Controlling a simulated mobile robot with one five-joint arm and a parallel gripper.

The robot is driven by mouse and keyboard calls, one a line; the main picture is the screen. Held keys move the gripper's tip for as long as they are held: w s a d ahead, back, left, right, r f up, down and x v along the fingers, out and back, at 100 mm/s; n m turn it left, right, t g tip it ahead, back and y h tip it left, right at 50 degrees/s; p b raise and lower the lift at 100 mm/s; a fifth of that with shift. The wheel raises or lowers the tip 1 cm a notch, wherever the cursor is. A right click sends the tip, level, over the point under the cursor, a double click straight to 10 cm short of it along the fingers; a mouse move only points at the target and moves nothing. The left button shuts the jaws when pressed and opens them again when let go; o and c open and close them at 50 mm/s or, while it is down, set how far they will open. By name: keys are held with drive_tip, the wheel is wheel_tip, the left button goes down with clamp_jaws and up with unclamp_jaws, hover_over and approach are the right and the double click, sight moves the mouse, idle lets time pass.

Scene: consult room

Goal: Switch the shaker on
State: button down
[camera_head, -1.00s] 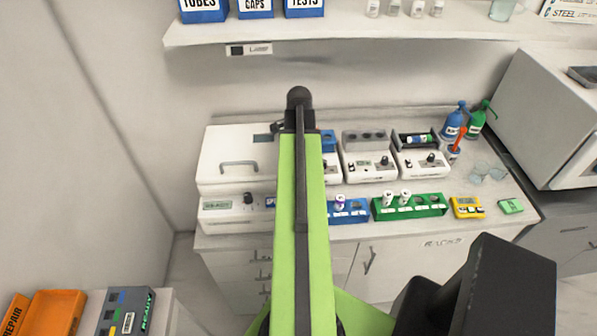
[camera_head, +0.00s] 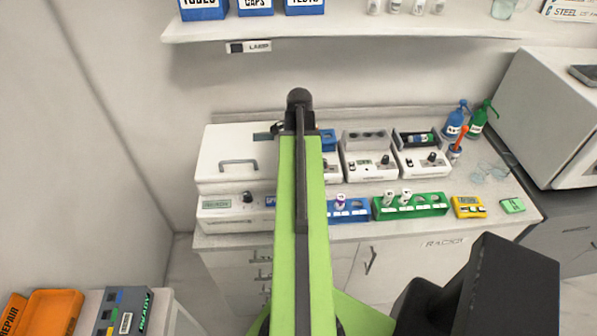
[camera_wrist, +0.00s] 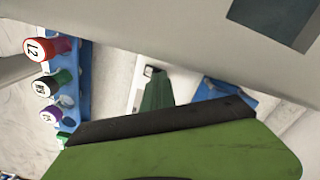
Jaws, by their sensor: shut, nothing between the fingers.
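Several white devices with knobs stand on the bench; no readable label tells me which is the shaker. One, with a blue top (camera_head: 328,141), is mostly hidden behind my green arm. Beside it stand a device with a grey block (camera_head: 367,160) and one with a dark tray holding a tube (camera_head: 421,160). A wide white lidded machine (camera_head: 236,160) with a handle, screen and knob is at left.
A blue rack (camera_head: 347,214) and a green rack (camera_head: 410,209) with capped tubes line the front edge. Right of them lie a yellow device (camera_head: 468,207) and a green block (camera_head: 512,205). Blue (camera_head: 455,122) and green bottles (camera_head: 481,121) stand behind. A shelf (camera_head: 390,28) overhangs.

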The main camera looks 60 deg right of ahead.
drive_tip(key=shift+f, duration=0.3)
wheel_tip(320, 180, up, 7)
drive_tip(key=p, duration=0.6)
drive_tip(key=shift+p, duration=0.3)
